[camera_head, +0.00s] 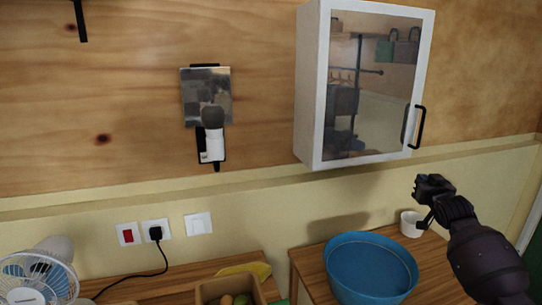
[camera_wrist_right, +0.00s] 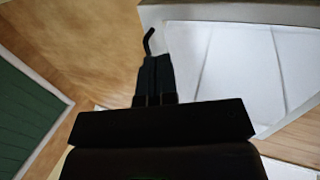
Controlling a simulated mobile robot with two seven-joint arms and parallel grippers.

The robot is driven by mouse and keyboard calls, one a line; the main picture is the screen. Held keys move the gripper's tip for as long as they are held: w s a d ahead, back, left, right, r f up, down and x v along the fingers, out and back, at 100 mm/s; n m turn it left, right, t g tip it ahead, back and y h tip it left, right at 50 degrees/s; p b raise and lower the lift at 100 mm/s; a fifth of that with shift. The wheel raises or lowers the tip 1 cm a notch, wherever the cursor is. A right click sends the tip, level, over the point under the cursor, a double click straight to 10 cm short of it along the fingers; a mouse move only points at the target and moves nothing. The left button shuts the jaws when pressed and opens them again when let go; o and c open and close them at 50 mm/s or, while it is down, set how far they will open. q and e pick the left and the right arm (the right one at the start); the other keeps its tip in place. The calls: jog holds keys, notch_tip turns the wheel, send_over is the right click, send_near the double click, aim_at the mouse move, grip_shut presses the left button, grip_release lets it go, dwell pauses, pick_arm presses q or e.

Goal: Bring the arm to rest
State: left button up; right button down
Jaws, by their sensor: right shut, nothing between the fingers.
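My right arm comes in from the lower right in the head view. Its dark gripper (camera_head: 424,188) is raised in front of the wall, below the cabinet's black handle and above the tabletop. It is shut and holds nothing. In the right wrist view the gripper (camera_wrist_right: 156,62) points up, its fingers together, with a white cabinet surface to the right. The white wall cabinet (camera_head: 309,90) has a glass door with a black handle (camera_head: 418,127). The door looks closed. My left gripper is not in view.
A blue basin (camera_head: 370,268) and a white cup (camera_head: 411,224) stand on the right wooden table (camera_head: 440,262). A fan (camera_head: 38,275) and a wooden box (camera_head: 228,288) are at the lower left.

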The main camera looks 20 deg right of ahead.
jog(key=s+a+f+n+y, duration=0.35)
jog(key=a+f, duration=0.45)
jog(key=a, duration=0.3)
jog(key=s+a+f+n+y, duration=0.2)
jog(key=s+a+f+n, duration=0.15)
jog(key=a+f, duration=0.6)
jog(key=s+a+f+g+y, duration=0.1)
jog(key=s+a+f+g, duration=0.1)
jog(key=s+a+f, duration=0.5)
jog(key=s+a+f+m+g, duration=0.1)
jog(key=s+a+f+g, duration=0.1)
jog(key=s+a+f, duration=0.6)
jog(key=s+a, duration=0.3)
jog(key=s, duration=0.3)
jog(key=shift+a+f+g+y, duration=0.15)
jog(key=shift+a+g+y, duration=0.15)
jog(key=shift+a+y, duration=0.05)
jog(key=shift+s, duration=0.1)
